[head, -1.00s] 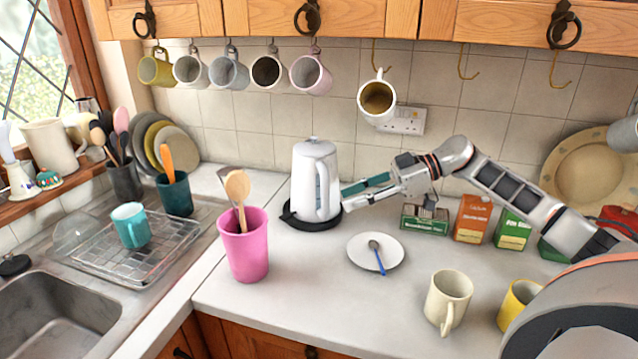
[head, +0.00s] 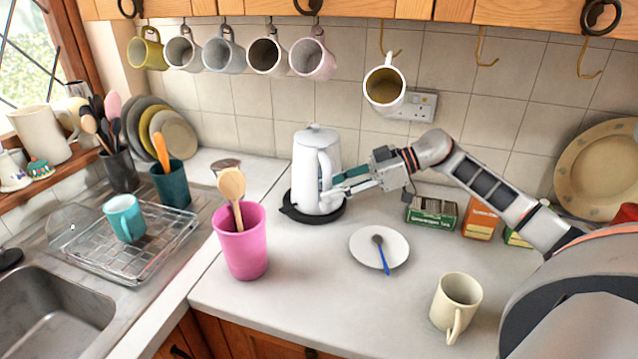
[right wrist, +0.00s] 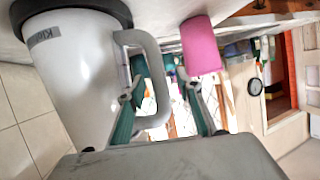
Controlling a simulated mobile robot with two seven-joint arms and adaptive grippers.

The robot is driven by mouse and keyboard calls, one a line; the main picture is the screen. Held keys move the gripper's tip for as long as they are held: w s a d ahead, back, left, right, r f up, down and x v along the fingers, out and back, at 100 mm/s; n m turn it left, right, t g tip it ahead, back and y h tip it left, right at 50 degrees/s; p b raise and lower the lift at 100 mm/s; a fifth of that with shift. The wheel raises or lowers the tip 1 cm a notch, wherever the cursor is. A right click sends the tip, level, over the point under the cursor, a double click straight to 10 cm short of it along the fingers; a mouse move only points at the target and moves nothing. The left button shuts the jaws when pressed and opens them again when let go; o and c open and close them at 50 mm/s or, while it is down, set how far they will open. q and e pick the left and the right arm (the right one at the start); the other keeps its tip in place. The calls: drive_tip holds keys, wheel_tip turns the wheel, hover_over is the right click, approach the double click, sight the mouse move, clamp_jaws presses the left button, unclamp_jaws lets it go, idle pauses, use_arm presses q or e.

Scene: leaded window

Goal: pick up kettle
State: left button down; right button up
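The white kettle (head: 308,165) stands upright on its black base (head: 294,212) near the tiled wall. Its handle (head: 325,178) faces right, towards my right gripper (head: 332,189). In the right wrist view the kettle (right wrist: 72,85) appears tilted at the left, and its grey handle (right wrist: 154,78) shows between the two spread fingers of my right gripper (right wrist: 160,98). A gap shows between the handle and the right-hand finger. Whether the left-hand finger touches the handle cannot be told. My left gripper is not in view.
A green box (head: 432,214) is to the right. A cream mug (head: 456,300) stands near the front. Mugs hang above.

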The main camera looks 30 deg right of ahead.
drive_tip(key=shift+w+a+f, duration=0.25)
drive_tip(key=shift+w+a, duration=0.15)
drive_tip(key=shift+a, duration=0.15)
clamp_jaws()
drive_tip(key=shift+w+r, duration=0.1)
drive_tip(key=shift+r, duration=0.15)
drive_tip(key=shift+r, duration=0.1)
